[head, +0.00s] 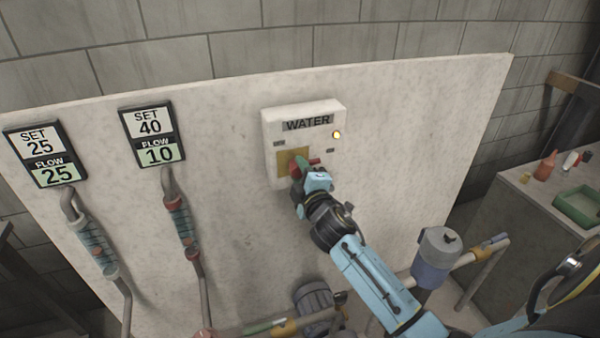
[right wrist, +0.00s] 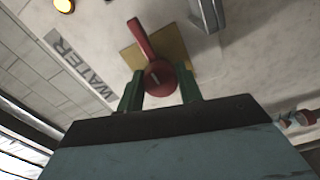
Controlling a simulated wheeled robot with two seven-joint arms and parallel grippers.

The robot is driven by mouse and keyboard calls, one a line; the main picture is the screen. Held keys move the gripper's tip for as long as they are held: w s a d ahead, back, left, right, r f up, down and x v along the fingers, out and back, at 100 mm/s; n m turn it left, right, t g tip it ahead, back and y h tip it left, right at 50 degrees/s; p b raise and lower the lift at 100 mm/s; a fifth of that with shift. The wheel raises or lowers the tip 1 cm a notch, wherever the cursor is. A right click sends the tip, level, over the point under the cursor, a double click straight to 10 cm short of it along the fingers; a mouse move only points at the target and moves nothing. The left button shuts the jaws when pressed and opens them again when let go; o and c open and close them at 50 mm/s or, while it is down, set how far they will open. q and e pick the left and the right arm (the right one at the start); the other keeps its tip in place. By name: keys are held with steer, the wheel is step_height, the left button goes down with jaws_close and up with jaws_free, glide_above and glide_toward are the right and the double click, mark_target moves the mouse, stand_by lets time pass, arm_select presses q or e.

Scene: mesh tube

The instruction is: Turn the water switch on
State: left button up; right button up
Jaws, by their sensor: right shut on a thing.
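The water switch is a white box (head: 335,116) labelled WATER on the panel. It has a brass-coloured plate (head: 287,158) and a lit yellow lamp (head: 337,135). Its red handle (right wrist: 143,40) has a round hub (right wrist: 163,82). In the head view the handle's red end points right; the gripper partly hides the rest. My right gripper (right wrist: 160,92) is shut on the handle, with its green fingers at either side of the hub. In the head view it reaches the box from below right. My left gripper is not in view.
Two meters, SET 25 (head: 38,150) and SET 40 (head: 152,135), hang left, with hoses below. A blue-grey canister (head: 436,258) and pipes stand below right. A side bench (head: 530,190) at the right holds a green tray (head: 578,207) and small bottles.

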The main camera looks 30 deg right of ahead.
steer(key=o, duration=1)
steer(key=shift+s, duration=0.15)
steer(key=v, duration=1.3)
steer(key=shift+s, duration=0.1)
steer(key=shift+f, duration=0.1)
